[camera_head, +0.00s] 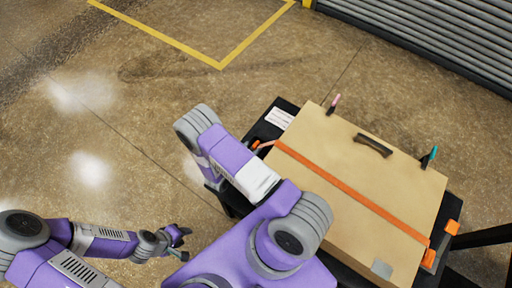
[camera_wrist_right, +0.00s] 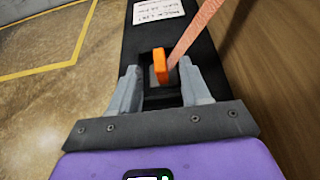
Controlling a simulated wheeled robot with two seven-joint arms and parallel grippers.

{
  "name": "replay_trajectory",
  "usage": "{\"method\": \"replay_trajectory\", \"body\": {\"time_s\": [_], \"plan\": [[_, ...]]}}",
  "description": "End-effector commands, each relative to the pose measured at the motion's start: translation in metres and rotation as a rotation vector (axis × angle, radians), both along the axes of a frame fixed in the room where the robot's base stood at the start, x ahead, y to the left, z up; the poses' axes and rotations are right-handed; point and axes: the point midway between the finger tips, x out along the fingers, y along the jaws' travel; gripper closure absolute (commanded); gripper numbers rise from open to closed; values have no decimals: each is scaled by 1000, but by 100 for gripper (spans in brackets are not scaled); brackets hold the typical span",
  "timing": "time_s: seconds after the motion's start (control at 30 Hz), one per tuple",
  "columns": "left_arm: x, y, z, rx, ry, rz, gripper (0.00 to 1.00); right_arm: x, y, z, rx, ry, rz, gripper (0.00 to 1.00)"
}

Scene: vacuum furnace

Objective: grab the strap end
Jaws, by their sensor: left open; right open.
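An orange strap (camera_head: 350,194) runs across the top of a tan box (camera_head: 345,150). Its loose pinkish end (camera_head: 264,146) hangs over the box's left edge. In the right wrist view the strap (camera_wrist_right: 197,35) slants down to a small upright orange piece (camera_wrist_right: 158,66) on a black surface. My right gripper (camera_wrist_right: 160,88) is open, with its fingers on either side of the orange piece, not closed on it. My left gripper (camera_head: 182,243) is open and empty over the floor, away from the box.
The box stands on a black stand (camera_head: 262,130) with a white label (camera_head: 280,118). A dark handle (camera_head: 374,145) and a teal-topped clip (camera_head: 429,157) are on the box. Orange fittings (camera_head: 453,227) sit at the right. Open floor lies left.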

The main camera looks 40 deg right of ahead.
Motion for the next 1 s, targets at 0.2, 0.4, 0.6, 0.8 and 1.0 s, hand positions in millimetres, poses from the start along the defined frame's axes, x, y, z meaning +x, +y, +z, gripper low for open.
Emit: {"method": "replay_trajectory", "body": {"time_s": [0.2, 0.4, 0.6, 0.8, 1.0], "plan": [[0, 0, -8, 0, 0, 0, 57, 8, -26, -13, -1, -1, -4, 53], [0, 0, -8, 0, 0, 1, 57, 9, -30, -13, 0, -1, -2, 53], [0, 0, -8, 0, 0, 1, 57, 9, -29, -13, 1, -2, -2, 72], [0, 0, -8, 0, 0, 1, 57, 9, -29, -13, 1, -2, -3, 100], [0, 0, -8, 0, 0, 1, 57, 9, -29, -13, 1, -2, -3, 100]]}}
